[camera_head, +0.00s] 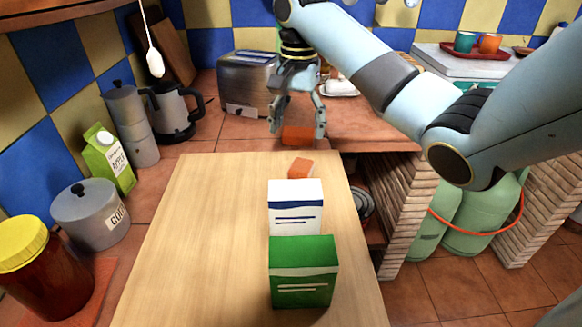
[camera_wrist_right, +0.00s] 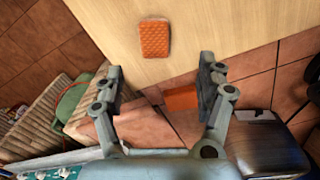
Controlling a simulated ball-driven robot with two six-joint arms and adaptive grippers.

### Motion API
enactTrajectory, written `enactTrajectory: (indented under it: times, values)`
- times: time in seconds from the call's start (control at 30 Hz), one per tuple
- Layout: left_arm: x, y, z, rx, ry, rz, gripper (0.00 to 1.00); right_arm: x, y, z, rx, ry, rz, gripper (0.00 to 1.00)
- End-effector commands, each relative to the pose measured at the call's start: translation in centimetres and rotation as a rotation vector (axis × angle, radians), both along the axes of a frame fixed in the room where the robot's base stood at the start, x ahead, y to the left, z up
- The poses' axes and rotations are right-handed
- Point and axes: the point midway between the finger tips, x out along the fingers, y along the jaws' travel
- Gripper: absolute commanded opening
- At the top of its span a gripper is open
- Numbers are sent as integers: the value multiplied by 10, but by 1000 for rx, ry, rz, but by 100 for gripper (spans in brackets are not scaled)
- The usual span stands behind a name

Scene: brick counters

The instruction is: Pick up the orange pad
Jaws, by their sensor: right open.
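An orange pad (camera_head: 300,167) with a textured top lies on the light wooden board, just behind the white box, which hides part of it in the head view. It shows whole in the right wrist view (camera_wrist_right: 155,38). My right gripper (camera_head: 297,128) points down beyond the board's far edge, its two fingers apart and empty. In the wrist view the pad is ahead of the fingertips, not between them. A second, plain orange thing (camera_wrist_right: 181,99) lies on the tiled counter, seen between and partly behind the fingers. My left gripper is not in view.
A white box (camera_head: 295,208) and a green box (camera_head: 304,272) stand on the wooden board (camera_head: 205,215), in front of the pad. A toaster (camera_head: 245,82) and kettle (camera_head: 172,110) stand behind left. The board's left half is clear.

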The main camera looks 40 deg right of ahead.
Motion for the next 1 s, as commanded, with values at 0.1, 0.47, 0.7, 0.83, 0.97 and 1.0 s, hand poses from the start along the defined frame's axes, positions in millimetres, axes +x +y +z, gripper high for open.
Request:
enactTrajectory:
  times: [0.1,0.47,0.7,0.83,0.97,1.0]
  values:
    - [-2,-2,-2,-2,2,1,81,-1,0,-21,1,5,-2,73]
    - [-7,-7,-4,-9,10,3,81,-3,-3,-62,0,4,-1,73]
    - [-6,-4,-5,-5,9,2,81,-5,-8,-97,1,4,0,73]
    - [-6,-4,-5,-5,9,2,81,-5,-8,-104,0,2,0,73]
    - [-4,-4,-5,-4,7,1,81,-5,-8,-104,0,2,0,73]
    - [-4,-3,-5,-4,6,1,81,-5,-8,-104,0,2,0,73]
